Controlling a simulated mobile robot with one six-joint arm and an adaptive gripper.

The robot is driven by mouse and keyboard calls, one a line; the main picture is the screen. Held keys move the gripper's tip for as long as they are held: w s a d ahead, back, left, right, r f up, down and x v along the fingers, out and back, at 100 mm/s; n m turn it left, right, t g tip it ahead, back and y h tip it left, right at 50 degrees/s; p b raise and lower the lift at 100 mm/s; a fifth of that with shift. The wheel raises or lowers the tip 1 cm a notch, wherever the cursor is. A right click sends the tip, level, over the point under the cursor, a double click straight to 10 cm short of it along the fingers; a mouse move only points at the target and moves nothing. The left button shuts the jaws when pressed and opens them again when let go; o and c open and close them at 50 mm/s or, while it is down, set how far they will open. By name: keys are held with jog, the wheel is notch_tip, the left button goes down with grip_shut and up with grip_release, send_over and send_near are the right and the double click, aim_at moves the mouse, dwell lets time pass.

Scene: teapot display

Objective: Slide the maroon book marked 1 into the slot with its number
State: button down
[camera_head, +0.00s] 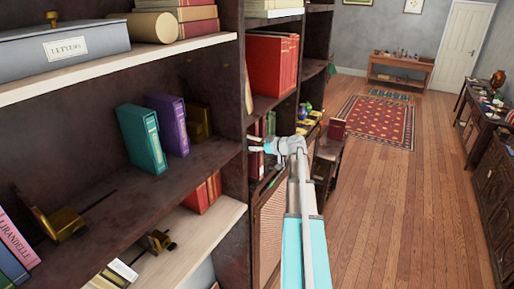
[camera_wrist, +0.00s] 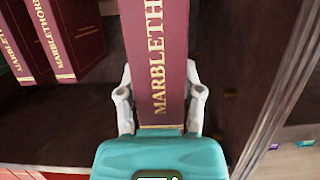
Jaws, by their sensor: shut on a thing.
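A maroon book (camera_wrist: 158,55) with gold "MARBLETH…" lettering stands upright between the two fingers of my gripper (camera_wrist: 160,102) in the wrist view. The fingers are shut on its spine sides. No number shows on the visible part of its spine, and its far end is out of frame. Two more maroon books (camera_wrist: 60,38) with similar lettering stand to its left on a dark shelf (camera_wrist: 90,95), with a gap between them and the held book. In the head view my gripper (camera_head: 258,145) is at a bookcase compartment beyond the upright panel; the held book is hard to make out there.
A dark upright panel (camera_wrist: 255,70) stands close on the right in the wrist view. In the head view, green (camera_head: 141,138) and purple (camera_head: 168,124) books stand on the near shelf, and large red books (camera_head: 272,65) sit above my gripper. The wooden floor (camera_head: 400,220) at right is clear.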

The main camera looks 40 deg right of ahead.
jog(key=w+a, duration=0.4)
jog(key=w, duration=0.6)
dwell(5.7)
jog(key=shift+c, duration=1)
grip_release()
jog(key=shift+a, duration=0.1)
jog(key=shift+o, duration=0.2)
jog(key=shift+s, duration=0.1)
